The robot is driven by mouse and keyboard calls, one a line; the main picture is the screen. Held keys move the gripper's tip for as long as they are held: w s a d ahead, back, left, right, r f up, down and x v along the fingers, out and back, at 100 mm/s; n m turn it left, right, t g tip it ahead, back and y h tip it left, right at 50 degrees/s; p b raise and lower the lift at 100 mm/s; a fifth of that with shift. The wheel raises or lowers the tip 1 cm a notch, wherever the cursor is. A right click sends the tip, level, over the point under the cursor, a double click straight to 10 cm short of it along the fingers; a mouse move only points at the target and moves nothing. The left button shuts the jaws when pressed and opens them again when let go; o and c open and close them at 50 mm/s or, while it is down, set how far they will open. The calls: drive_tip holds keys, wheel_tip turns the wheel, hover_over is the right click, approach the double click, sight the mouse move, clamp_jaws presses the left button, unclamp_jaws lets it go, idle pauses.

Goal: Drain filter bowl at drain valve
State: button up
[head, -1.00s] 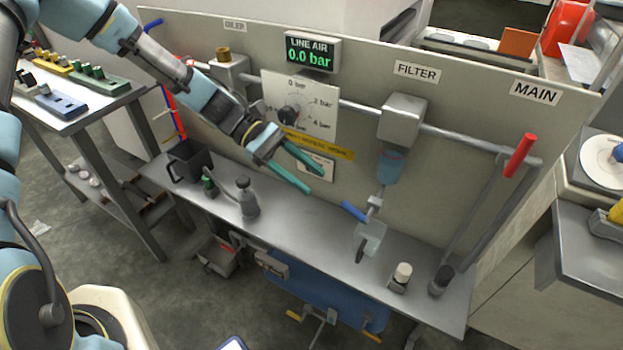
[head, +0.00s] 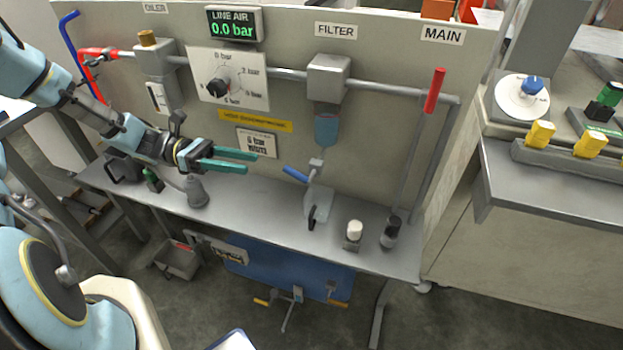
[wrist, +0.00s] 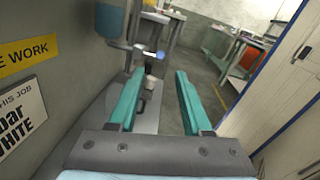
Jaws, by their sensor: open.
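The filter bowl (head: 326,129) is a bluish cup with a reddish mark, hanging under the grey filter head (head: 327,78) on the panel. Below it is the drain valve with a blue lever (head: 295,174), pointing up and left. A clear cup with a dark handle (head: 318,204) is under the valve. My gripper (head: 252,161) has teal fingers, open and empty, left of the valve and apart from it, pointing right. In the wrist view the open fingers (wrist: 158,95) frame empty space, with the bowl (wrist: 115,22) and blue lever end (wrist: 160,54) beyond them.
The display (head: 234,24) reads 0.0 bar. A red MAIN lever (head: 434,91) stands upright at right. On the bench are a grey oil can (head: 195,190), a white-capped bottle (head: 354,232) and a dark-topped cylinder (head: 391,232). Mid-bench is mostly clear.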

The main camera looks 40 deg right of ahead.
sight(289, 170)
drive_tip(key=p+x, duration=0.2)
drive_tip(key=x, duration=0.8)
drive_tip(key=shift+s+d, duration=0.3)
clamp_jaws()
